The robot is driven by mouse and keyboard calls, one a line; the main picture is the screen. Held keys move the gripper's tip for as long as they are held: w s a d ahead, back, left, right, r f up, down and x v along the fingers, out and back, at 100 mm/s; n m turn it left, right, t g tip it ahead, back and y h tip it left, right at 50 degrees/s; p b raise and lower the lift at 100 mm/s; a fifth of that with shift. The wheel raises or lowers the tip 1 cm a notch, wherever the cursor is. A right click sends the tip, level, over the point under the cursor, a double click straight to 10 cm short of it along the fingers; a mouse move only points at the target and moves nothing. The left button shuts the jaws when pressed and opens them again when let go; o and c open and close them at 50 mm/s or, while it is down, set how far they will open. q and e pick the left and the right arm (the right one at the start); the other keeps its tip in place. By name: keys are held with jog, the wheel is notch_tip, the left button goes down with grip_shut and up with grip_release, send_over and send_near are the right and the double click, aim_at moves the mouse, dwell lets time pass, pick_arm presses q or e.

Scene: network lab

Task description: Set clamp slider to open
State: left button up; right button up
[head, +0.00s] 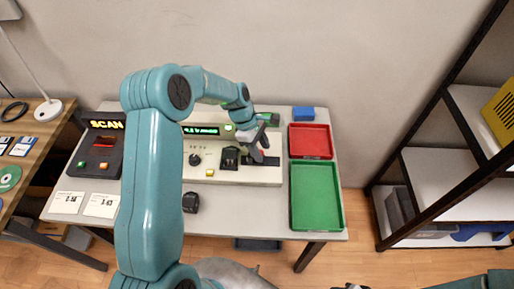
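A pale device panel (225,173) with a green-lit display (201,131) stands on the table. A dark slider-like unit with a bit of red (259,152) sits at the panel's right end; I take it for the clamp slider, but its position is hidden. My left gripper (258,146) is over this unit, its fingers dark and small; I cannot tell whether they touch it or are open. Part of my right arm shows at the bottom right edge, and a small dark part there may be its gripper (350,287), mostly cut off.
A red tray (311,141) and a green tray (316,196) lie right of the panel, with a blue block (303,114) behind. A black knob (195,160) and a black block (230,158) are on the panel. A shelf stands far right.

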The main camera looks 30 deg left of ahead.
pick_arm(q)
jog(key=shift+s+a+r, duration=0.1)
jog(key=shift+a, duration=0.15)
jog(key=w+b+v, duration=0.1)
jog(key=v, duration=1.5)
jog(key=shift+s+d, duration=0.25)
jog(key=shift+s, duration=0.15)
jog(key=shift+r, duration=0.1)
